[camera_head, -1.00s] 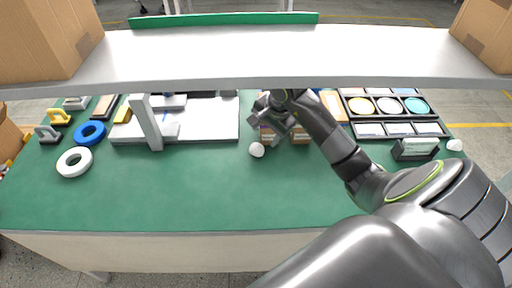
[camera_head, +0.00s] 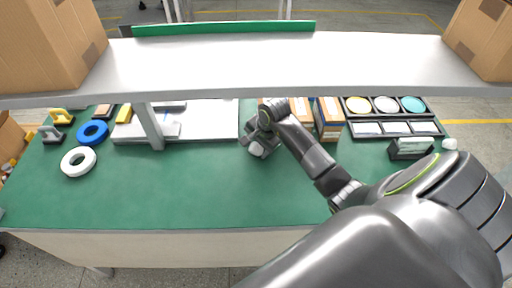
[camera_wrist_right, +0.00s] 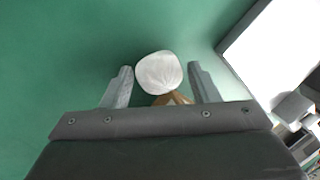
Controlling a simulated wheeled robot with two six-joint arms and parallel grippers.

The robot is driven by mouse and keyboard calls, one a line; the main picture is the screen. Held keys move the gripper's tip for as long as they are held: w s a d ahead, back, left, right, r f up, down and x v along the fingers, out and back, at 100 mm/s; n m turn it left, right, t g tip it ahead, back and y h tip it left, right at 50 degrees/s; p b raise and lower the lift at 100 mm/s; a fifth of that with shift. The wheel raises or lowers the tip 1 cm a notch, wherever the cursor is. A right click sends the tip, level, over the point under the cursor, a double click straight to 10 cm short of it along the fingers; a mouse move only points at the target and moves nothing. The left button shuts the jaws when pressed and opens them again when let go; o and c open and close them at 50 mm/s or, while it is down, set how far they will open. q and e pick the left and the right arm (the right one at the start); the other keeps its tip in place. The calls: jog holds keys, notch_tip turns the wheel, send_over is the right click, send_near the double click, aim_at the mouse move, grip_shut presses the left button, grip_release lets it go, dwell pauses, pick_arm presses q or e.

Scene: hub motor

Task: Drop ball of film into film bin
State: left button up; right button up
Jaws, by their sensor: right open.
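The ball of film (camera_head: 256,150) is small, white and roundish, lying on the green table near its middle. In the right wrist view the ball (camera_wrist_right: 158,73) sits between the two fingers of my right gripper (camera_wrist_right: 162,84), with a gap on each side. My right gripper (camera_head: 258,143) is open over the ball in the head view, and partly hides it. A second white lump (camera_head: 449,144) lies at the right end of the table; I cannot tell whether it is film too. No film bin can be made out for certain. My left gripper is not in view.
Cardboard boxes (camera_head: 328,118) stand just right of my right gripper. A white board (camera_head: 205,122) and a shelf post (camera_head: 149,125) are to the left, with blue (camera_head: 93,132) and white (camera_head: 78,161) tape rolls. The shelf (camera_head: 270,62) spans overhead. The table's front is clear.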

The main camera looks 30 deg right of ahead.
jog(key=c, duration=0.7)
jog(key=shift+c, duration=0.2)
jog(key=shift+r, duration=0.15)
